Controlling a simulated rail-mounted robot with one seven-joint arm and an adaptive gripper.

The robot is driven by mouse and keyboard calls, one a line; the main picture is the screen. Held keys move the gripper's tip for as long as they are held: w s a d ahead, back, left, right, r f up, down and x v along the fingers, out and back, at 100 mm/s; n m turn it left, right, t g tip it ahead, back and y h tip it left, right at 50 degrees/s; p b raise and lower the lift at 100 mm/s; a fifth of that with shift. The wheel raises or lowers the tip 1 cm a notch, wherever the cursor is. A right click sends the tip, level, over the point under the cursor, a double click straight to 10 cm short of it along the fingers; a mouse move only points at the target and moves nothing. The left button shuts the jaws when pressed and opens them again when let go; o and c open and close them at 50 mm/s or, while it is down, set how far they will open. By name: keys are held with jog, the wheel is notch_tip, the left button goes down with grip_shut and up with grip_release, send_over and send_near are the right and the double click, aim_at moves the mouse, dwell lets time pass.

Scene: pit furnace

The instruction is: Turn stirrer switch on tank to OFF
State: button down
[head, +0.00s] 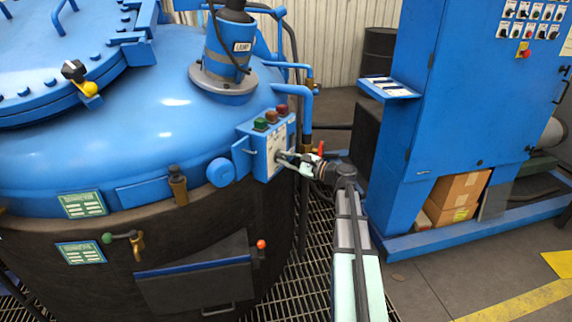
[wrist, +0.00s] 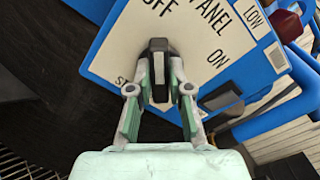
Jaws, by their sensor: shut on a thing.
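The blue tank (head: 130,150) fills the left of the head view. A blue control box (head: 246,162) with a white panel is fixed to its right side. In the wrist view the panel (wrist: 120,50) looks tilted, with OFF near the top and ON at right; other lettering is partly hidden. The black stirrer switch (wrist: 158,48) stands out from the panel, its bar upright in the picture, its upper end just below OFF. My gripper (wrist: 158,78) is shut on the switch, one finger on each side. In the head view my gripper (head: 284,158) reaches the box from the right and hides the switch.
Indicator lamps (head: 271,116) sit on the box top. Blue pipes (head: 306,115) run just behind the box. A blue cabinet (head: 440,110) stands at right. Grating floor lies between.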

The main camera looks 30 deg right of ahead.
jog(key=shift+r+n, duration=0.1)
jog(key=shift+n, duration=0.3)
jog(key=c, duration=1.1)
grip_release()
jog(key=v, duration=1.2)
jog(key=shift+a, duration=0.1)
